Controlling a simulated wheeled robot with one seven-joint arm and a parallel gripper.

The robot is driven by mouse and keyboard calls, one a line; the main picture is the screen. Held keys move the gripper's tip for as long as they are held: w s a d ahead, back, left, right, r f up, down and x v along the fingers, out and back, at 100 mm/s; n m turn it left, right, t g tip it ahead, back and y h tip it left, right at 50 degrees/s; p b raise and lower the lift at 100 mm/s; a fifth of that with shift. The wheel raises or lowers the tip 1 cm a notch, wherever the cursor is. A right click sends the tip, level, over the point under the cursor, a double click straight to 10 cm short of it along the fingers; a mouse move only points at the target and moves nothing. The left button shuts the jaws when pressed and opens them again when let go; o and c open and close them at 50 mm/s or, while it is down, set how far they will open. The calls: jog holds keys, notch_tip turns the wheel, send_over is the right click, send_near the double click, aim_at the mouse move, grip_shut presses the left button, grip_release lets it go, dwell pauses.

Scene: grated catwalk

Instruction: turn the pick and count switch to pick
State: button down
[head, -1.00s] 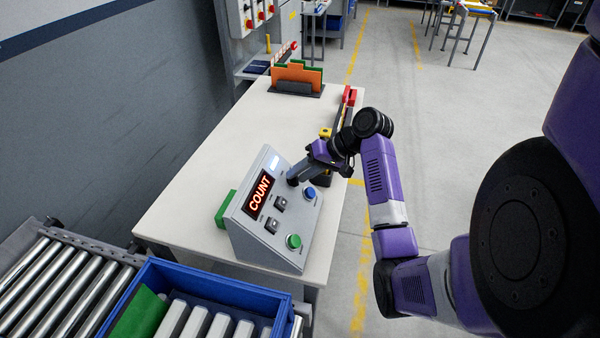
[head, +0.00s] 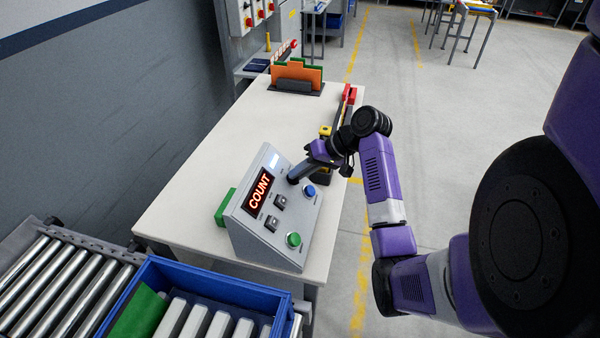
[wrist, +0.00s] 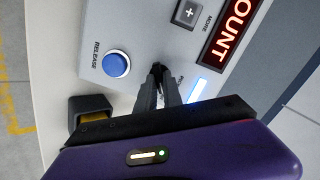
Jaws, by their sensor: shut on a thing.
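The grey sloped control box (head: 250,232) stands on the white table, and its display (head: 259,193) reads COUNT in red. My gripper (head: 293,179) is at the upper end of the box's face. In the wrist view my gripper (wrist: 158,72) has its fingertips close together on a small dark switch knob, mostly hidden between them. A label beside the fingers is partly covered; only its first letters show. A lit white-blue panel (wrist: 198,88) is beside the fingers. The blue RELEASE button (wrist: 116,64) is to the left of them.
The face also has a green button (head: 293,240) and two dark square keys. A blue bin (head: 215,287) and a roller conveyor (head: 62,290) are in front of the table. An orange and green file holder (head: 297,75) is at the back. The left tabletop is clear.

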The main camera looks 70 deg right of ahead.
jog(key=n+b, duration=0.2)
jog(key=n, duration=0.3)
jog(key=shift+w+a+n, duration=0.1)
jog(key=shift+n, duration=0.2)
jog(key=n+b, duration=0.2)
jog(key=n, duration=0.3)
jog(key=shift+a+h, duration=0.1)
jog(key=shift+h, duration=0.3)
jog(key=shift+n, duration=0.3)
jog(key=shift+r, duration=0.1)
jog(key=c, duration=1.5)
grip_release()
